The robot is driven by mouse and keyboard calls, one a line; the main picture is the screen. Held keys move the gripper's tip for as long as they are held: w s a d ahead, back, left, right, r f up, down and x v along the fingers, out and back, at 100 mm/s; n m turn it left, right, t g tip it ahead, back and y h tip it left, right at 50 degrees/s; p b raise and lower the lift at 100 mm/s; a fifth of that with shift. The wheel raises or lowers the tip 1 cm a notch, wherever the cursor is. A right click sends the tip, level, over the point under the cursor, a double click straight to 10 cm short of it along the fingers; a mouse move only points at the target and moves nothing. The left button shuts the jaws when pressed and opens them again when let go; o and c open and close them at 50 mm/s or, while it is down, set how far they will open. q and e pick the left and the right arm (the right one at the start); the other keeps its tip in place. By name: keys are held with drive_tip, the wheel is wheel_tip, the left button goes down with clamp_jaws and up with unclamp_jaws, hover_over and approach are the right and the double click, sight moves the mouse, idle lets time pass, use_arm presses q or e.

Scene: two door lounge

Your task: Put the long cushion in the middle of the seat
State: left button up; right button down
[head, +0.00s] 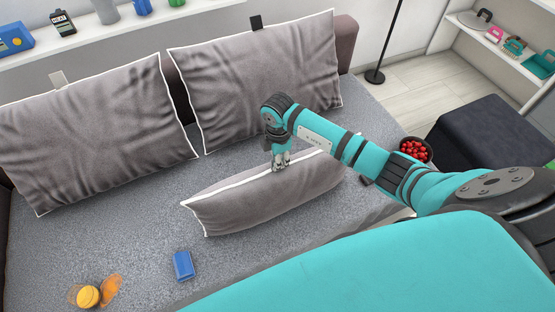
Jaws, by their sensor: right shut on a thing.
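The long cushion (262,200) is grey with white piping and sits on the grey sofa seat (120,240), in front of the right back cushion. It stands tilted on its long edge. My right gripper (281,166) is shut on its top edge near the middle, reaching down from above. My right arm hides part of the cushion's right end. I cannot tell whether the cushion's lower edge touches the seat. My left gripper is not in view.
Two large grey cushions (95,125) (258,75) lean on the backrest. A blue object (183,266) and an orange item with a spill-like patch (88,296) lie on the front of the seat. A dark ottoman (490,135) and a bowl of red fruit (413,151) are at right.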

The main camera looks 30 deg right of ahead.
drive_tip(key=shift+f, duration=0.15)
drive_tip(key=shift+f, duration=0.15)
drive_tip(key=c, duration=1.3)
unclamp_jaws()
drive_tip(key=shift+r, duration=0.6)
wheel_tip(320, 180, up, 11)
drive_tip(key=shift+r+b, duration=0.1)
drive_tip(key=shift+b, duration=0.65)
